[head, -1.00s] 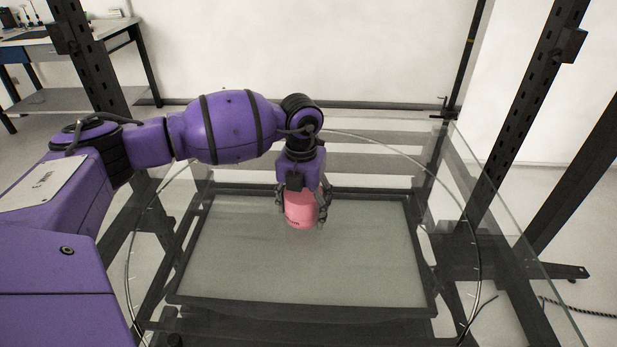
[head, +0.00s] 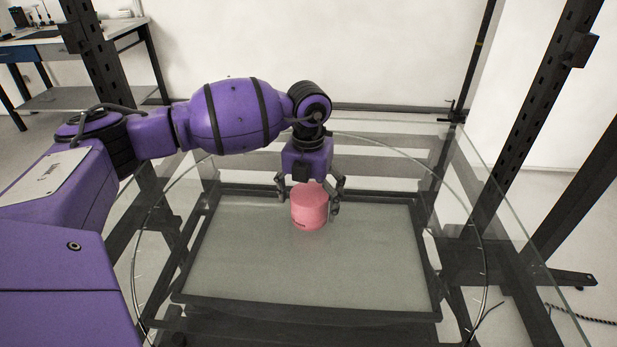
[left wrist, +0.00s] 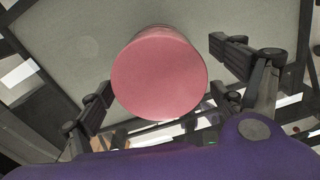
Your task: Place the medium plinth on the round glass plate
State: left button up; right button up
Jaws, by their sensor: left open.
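The medium plinth, a pink cylinder (head: 309,208), stands upright on the round glass plate (head: 459,182), over the grey panel seen through the glass. Its round top (left wrist: 160,78) fills the middle of the left wrist view. My left gripper (head: 309,203) is open around the upper part of the plinth, with a finger on either side. My right gripper is not in view.
A grey panel with a dark frame (head: 220,270) lies beneath the glass. Dark upright posts (head: 535,110) stand at left and right. A workbench (head: 75,40) is at the back left. The glass around the plinth is clear.

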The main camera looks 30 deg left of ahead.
pick_arm(q)
notch_tip(320, 180, up, 10)
jog(key=shift+f, duration=0.25)
jog(key=shift+f, duration=0.1)
